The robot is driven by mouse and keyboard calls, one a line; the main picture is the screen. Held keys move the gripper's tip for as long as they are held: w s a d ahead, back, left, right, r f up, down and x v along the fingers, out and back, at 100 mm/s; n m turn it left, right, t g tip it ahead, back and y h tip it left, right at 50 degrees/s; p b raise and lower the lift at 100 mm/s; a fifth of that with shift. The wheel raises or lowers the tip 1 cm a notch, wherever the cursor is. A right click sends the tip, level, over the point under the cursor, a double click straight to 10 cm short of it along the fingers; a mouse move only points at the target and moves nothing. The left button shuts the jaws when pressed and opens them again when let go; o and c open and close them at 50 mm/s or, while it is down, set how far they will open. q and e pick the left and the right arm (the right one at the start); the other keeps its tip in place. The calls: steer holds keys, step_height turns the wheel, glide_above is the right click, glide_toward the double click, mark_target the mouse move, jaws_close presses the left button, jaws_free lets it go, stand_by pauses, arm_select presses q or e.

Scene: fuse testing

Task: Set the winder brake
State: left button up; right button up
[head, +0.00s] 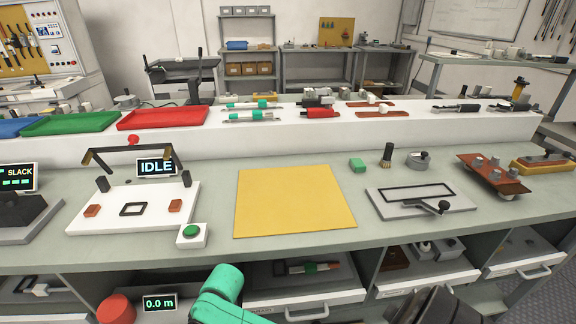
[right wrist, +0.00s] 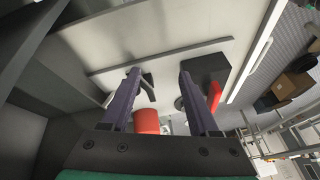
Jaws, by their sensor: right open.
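The winder shows in part at the bottom left of the head view: a red drum (head: 116,309) and a display (head: 160,303) reading 0.0 m, cut off by the picture edge. In the right wrist view, a red cylinder (right wrist: 146,121) lies between the fingers, and a black box (right wrist: 206,72) with a red lever (right wrist: 214,92) on its side stands by the right finger. I cannot tell for sure that this lever is the brake. My right gripper (right wrist: 159,74) is open, with nothing between its fingertips. My left gripper is not in view.
Above the winder is a bench with a yellow mat (head: 294,201), a fixture marked IDLE (head: 156,167) and a green button box (head: 191,235). Open drawers (head: 303,290) stick out below the bench. A dark panel (right wrist: 35,75) is close on the left in the wrist view.

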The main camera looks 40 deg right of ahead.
arm_select(q)
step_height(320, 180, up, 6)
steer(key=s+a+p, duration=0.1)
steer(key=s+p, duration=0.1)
steer(key=p, duration=0.4)
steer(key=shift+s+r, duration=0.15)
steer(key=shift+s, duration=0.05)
arm_select(e)
steer(key=s+d+f+m+h, duration=0.2)
steer(key=s+d+f, duration=0.5)
steer(key=s+f, duration=0.2)
steer(key=s+d+f+m+h, duration=0.1)
steer(key=s+d+f+m, duration=0.1)
steer(key=s+d+f, duration=0.6)
step_height(320, 180, down, 4)
steer(key=shift+s+d+r+g+h, duration=0.2)
steer(key=shift+s+r+g+h, duration=0.15)
steer(key=shift+s, duration=0.55)
steer(key=shift+f, duration=0.1)
